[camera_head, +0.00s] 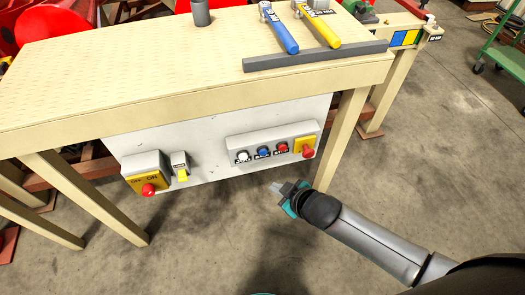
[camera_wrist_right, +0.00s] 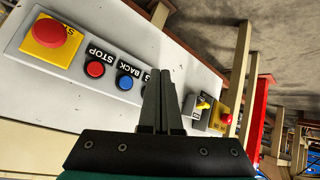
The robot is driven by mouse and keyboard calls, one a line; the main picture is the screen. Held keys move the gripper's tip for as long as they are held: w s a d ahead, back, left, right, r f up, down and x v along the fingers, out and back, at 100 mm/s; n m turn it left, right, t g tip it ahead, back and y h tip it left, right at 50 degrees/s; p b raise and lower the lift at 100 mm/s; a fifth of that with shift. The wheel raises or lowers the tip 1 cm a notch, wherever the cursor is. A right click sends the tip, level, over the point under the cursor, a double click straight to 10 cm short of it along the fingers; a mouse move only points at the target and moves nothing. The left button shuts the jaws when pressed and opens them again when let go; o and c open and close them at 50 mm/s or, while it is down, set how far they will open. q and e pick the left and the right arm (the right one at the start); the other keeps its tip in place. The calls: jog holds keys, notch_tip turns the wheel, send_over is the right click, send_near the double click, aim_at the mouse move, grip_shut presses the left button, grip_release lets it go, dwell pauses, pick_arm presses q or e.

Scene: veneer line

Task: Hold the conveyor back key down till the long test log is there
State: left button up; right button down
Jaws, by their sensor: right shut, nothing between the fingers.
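The control box (camera_head: 270,137) on the white panel under the bench carries a white key (camera_head: 243,157), a blue key (camera_head: 264,153) and a red key (camera_head: 283,148). In the right wrist view the blue key (camera_wrist_right: 125,82) sits by a label reading BACK, and the red key (camera_wrist_right: 95,68) by STOP. My right gripper (camera_head: 277,187) is shut and empty, in front of and below the box, apart from the keys. In the wrist view its fingers (camera_wrist_right: 160,90) cover the white key. I see no log that I can identify. My left gripper is not in view.
A red stop button on yellow (camera_head: 307,152) is at the box's right end. A red-knobbed switch box (camera_head: 148,188) and a small yellow switch (camera_head: 182,174) are to the left. Blue and yellow handled tools lie on the bench (camera_head: 120,75). A bench leg (camera_head: 342,140) stands right of the panel.

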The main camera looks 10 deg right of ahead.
aim_at(263, 152)
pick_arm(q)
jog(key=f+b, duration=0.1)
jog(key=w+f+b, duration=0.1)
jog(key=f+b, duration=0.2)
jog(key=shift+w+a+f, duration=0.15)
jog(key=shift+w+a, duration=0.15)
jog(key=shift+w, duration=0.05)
pick_arm(e)
jog(key=w, duration=0.9)
jog(key=shift+a, duration=0.15)
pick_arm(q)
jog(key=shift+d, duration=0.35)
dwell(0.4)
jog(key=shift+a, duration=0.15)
pick_arm(e)
jog(key=shift+w, duration=0.15)
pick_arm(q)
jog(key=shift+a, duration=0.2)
pick_arm(e)
jog(key=shift+w, duration=0.2)
